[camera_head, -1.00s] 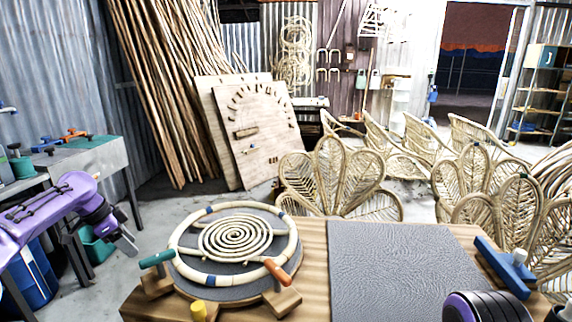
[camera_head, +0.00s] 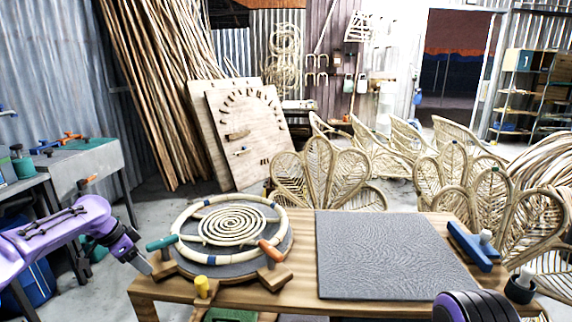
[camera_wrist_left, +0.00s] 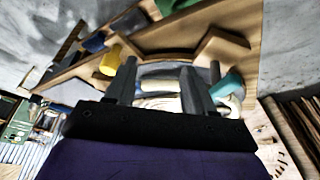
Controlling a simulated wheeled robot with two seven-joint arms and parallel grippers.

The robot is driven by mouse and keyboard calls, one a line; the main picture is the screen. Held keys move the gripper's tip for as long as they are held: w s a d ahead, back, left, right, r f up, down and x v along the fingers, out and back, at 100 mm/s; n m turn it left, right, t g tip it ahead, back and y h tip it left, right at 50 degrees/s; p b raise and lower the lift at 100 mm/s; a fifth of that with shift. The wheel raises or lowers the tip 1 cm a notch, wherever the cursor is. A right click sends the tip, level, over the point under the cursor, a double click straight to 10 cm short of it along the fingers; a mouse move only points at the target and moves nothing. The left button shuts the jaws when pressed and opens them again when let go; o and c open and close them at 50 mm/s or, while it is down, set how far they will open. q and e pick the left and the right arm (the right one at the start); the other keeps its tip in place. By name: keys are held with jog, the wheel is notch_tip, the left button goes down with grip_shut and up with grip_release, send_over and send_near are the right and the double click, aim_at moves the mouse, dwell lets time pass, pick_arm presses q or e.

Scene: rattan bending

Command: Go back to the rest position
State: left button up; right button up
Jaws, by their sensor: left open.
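My left arm comes in from the left in the head view, and its gripper (camera_head: 143,262) is just left of the wooden table. The left gripper is open and empty, and its two fingers also show in the left wrist view (camera_wrist_left: 170,85). The rattan ring with a spiral (camera_head: 232,228) lies on a round grey disc on the table, to the right of the gripper. A teal-handled clamp (camera_head: 161,243) and an orange-handled clamp (camera_head: 270,250) sit at the ring's edge. Part of my right arm shows at the bottom right; its gripper is out of view.
A grey mat (camera_head: 385,255) covers the table's right part. A blue tool (camera_head: 472,245) lies beside it. A yellow peg (camera_head: 202,286) stands at the front left edge. A metal workbench (camera_head: 85,165) stands at the left. Rattan chairs (camera_head: 325,165) stand behind the table.

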pick_arm(q)
jog(key=s+d+f+n, duration=0.3)
jog(key=s+d+f, duration=0.3)
jog(key=d+f, duration=0.45)
jog(key=s+d+f+n, duration=0.4)
jog(key=s+d+f, duration=0.25)
jog(key=f, duration=0.75)
jog(key=s+d+f+n+y, duration=0.15)
jog(key=s+f+n, duration=0.4)
jog(key=s, duration=0.75)
jog(key=s+a+r+n+y, duration=0.1)
jog(key=s+a, duration=0.3)
jog(key=s, duration=0.6)
jog(key=s+a+r+n+y, duration=0.1)
jog(key=s+a+y, duration=0.3)
jog(key=s, duration=0.6)
jog(key=shift+a+n, duration=0.3)
jog(key=shift+n, duration=0.35)
jog(key=shift+s+f+y, duration=0.1)
jog(key=shift+y, duration=0.15)
